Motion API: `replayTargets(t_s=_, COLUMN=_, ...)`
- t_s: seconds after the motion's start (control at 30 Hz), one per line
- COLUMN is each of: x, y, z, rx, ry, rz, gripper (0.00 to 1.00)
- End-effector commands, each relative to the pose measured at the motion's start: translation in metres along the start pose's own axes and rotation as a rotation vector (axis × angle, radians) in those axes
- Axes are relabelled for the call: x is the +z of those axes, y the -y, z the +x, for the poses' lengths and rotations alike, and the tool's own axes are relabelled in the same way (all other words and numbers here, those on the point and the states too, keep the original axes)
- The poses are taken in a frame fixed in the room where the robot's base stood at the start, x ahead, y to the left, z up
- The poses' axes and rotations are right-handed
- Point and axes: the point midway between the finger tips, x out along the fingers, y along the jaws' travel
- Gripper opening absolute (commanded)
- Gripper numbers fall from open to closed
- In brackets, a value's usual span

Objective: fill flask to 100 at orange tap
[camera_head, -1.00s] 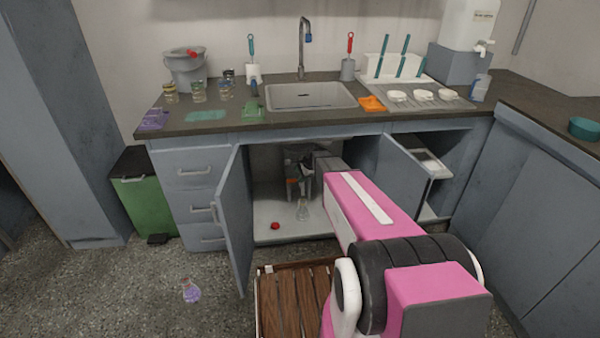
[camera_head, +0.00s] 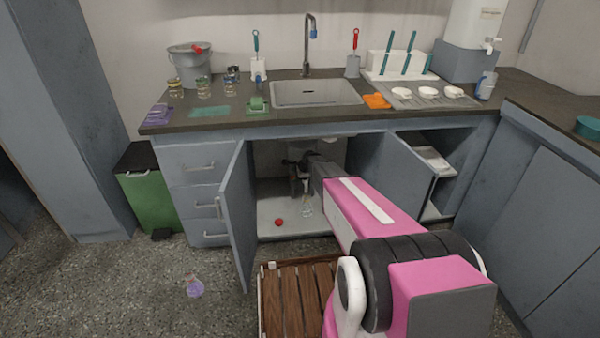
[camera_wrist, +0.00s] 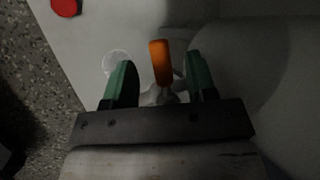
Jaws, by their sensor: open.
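My gripper (camera_wrist: 162,84) is open inside the sink cupboard, its green fingers on either side of the orange tap handle (camera_wrist: 161,62) in the wrist view. I cannot tell whether either finger touches it. In the head view my gripper (camera_head: 297,176) is small and dark under the sink. A clear flask (camera_head: 307,208) stands on the cupboard floor below it. A pale round shape left of the fingers in the wrist view may be the flask's rim. Another flask with purple liquid (camera_head: 194,287) is on the speckled floor outside the cupboard.
A red round object (camera_head: 279,222) lies on the cupboard floor (camera_head: 285,234). The open left door (camera_head: 237,215) and right door (camera_head: 403,170) flank my arm. A wooden slatted platform (camera_head: 290,300) is in front. The sink (camera_head: 316,93) is above.

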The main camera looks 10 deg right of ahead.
Motion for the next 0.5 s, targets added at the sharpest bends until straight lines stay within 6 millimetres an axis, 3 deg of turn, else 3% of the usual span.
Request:
replayTargets(t_s=0.13, x=0.000, y=0.001, z=0.016, rx=0.000, ry=0.000, rz=0.000, gripper=0.52)
replayTargets(t_s=0.43, x=0.000, y=0.000, z=0.018, rx=0.000, ry=0.000, rz=0.000, gripper=0.52)
replayTargets(t_s=0.47, x=0.000, y=0.000, z=0.018, rx=0.000, ry=0.000, rz=0.000, gripper=0.48)
replayTargets(t_s=0.5, x=0.000, y=0.000, z=0.018, rx=0.000, ry=0.000, rz=0.000, gripper=0.35)
